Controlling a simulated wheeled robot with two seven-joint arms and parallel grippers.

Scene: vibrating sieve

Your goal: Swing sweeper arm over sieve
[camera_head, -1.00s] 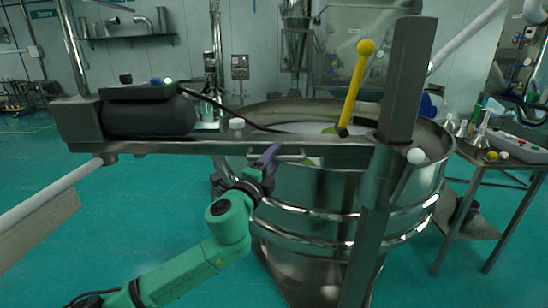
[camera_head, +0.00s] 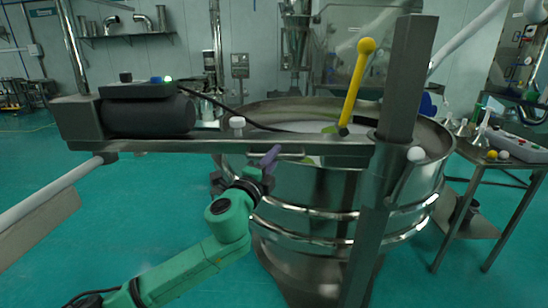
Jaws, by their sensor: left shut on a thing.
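The sweeper arm (camera_head: 215,146) is a grey metal beam running across the view in front of the sieve, with a black cylindrical motor (camera_head: 150,114) at its left end. A yellow lever with a ball knob (camera_head: 356,82) stands tilted near its right end, by a dark upright post (camera_head: 403,80). The round steel sieve (camera_head: 310,188) stands behind and below the beam. My left gripper (camera_head: 269,163), on a green arm, is at the beam's front side and shut on its handle (camera_head: 290,155); the fingers hide part of the handle. My right gripper is not in view.
A steel side table (camera_head: 478,158) with flasks, small balls and a control box (camera_head: 517,146) stands at the right. A pale bar (camera_head: 50,196) slants in at the lower left. The green floor is open at the left.

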